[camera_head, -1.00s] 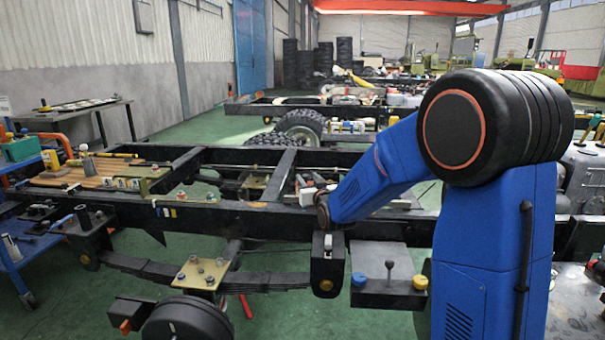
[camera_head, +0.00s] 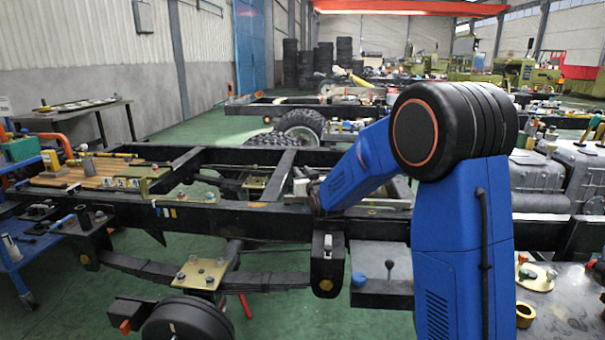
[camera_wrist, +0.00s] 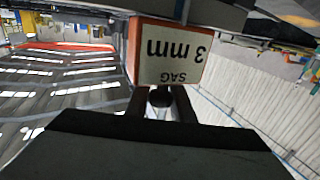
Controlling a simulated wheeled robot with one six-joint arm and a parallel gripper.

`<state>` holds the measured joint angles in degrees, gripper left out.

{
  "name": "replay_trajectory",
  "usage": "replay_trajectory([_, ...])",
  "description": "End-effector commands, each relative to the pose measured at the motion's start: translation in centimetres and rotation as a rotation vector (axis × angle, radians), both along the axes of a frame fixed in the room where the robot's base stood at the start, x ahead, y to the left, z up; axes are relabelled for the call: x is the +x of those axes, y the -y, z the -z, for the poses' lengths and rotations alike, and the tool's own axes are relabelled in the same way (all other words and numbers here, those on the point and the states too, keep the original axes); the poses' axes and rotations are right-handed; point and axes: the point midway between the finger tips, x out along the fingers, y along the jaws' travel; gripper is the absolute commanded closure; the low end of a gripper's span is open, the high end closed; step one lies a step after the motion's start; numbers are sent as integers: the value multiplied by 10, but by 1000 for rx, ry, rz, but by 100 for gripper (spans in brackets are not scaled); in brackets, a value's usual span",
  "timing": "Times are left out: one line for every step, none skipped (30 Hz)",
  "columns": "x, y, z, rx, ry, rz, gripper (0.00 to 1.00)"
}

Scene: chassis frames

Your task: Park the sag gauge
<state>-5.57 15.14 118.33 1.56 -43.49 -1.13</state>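The sag gauge (camera_wrist: 172,55) fills the upper middle of the wrist view. It is a block with a white face reading "SAG 3 mm" upside down and an orange side. My gripper (camera_wrist: 160,101) has its two dark fingers close on either side of a round black part just below that face, and appears shut on it. The block's upper end meets a dark edge, and I cannot tell whether they touch. In the head view my blue arm reaches to the chassis rail (camera_head: 235,217). My gripper is hidden there, and I cannot make out the gauge.
Wooden boards (camera_head: 75,177) lie across the chassis at left. A blue cart (camera_head: 28,262) stands far left. Grey boxes (camera_head: 583,170) and a metal table (camera_head: 570,305) are at right.

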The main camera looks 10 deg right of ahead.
Motion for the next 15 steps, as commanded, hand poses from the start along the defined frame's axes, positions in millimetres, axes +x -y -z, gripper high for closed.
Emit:
replay_trajectory([0, 0, 0, 0, 0, 0, 100])
replay_trajectory([0, 0, 0, 0, 0, 0, 100])
replay_trajectory([0, 0, 0, 0, 0, 0, 100])
replay_trajectory([0, 0, 0, 0, 0, 0, 100])
replay_trajectory([0, 0, 0, 0, 0, 0, 100])
replay_trajectory([0, 1, 0, 0, 0, 0, 100])
replay_trajectory([-1, 2, 0, 0, 0, 1, 100])
replay_trajectory([-1, 4, 0, 0, 0, 1, 100])
replay_trajectory([-2, 6, 0, 0, 0, 2, 100])
replay_trajectory([-3, 9, 0, 0, 0, 2, 100])
replay_trajectory([-3, 12, 0, -1, 0, 2, 100])
replay_trajectory([-5, 17, 0, 0, 0, 2, 100])
replay_trajectory([-6, 21, 0, 0, 0, 3, 100])
replay_trajectory([-8, 27, 0, -1, -1, 4, 100])
replay_trajectory([-11, 34, 0, 0, -1, 4, 100])
